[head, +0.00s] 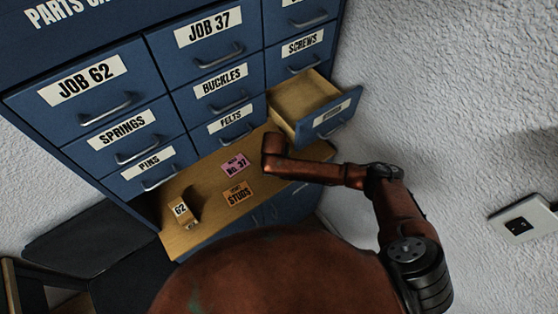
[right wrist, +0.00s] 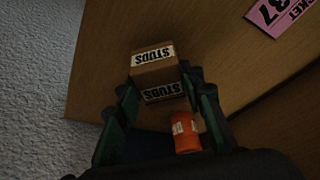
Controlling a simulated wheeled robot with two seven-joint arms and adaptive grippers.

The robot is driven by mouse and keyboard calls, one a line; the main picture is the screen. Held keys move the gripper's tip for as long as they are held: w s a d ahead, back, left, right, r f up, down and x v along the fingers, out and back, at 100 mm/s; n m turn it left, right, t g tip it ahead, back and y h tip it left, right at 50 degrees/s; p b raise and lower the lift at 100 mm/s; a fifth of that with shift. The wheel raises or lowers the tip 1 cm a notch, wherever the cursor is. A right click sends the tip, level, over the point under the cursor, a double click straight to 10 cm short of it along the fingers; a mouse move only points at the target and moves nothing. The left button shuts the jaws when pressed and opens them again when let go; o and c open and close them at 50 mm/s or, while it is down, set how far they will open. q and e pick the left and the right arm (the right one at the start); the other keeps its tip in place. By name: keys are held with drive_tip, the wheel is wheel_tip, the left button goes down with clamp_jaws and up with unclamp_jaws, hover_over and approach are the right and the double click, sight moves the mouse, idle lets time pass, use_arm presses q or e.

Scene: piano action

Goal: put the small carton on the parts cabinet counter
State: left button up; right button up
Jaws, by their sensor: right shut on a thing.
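A small brown carton (right wrist: 154,72) with white STUDS labels sits between the fingertips of my right gripper (right wrist: 158,88) in the right wrist view. The gripper is shut on it, over the wooden counter close to an edge; whether the carton touches the counter I cannot tell. In the head view the carton and fingers are hidden behind my right arm, which reaches in over the right part of the counter (head: 207,212). The counter belongs to the blue parts cabinet (head: 155,65). My left gripper is not in view.
A tan box marked 62 (head: 182,213) stands at the counter's left end. An open drawer (head: 333,123) juts out at right. An orange cylinder (right wrist: 186,131) shows below the carton.

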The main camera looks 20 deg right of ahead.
drive_tip(key=shift+s+f, duration=0.2)
drive_tip(key=shift+f, duration=1.3)
drive_tip(key=o, duration=1.2)
drive_tip(key=shift+c, duration=0.2)
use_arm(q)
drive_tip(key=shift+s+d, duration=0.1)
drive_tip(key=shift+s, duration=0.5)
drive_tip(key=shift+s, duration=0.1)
use_arm(e)
drive_tip(key=v, duration=1.2)
drive_tip(key=shift+a, duration=0.1)
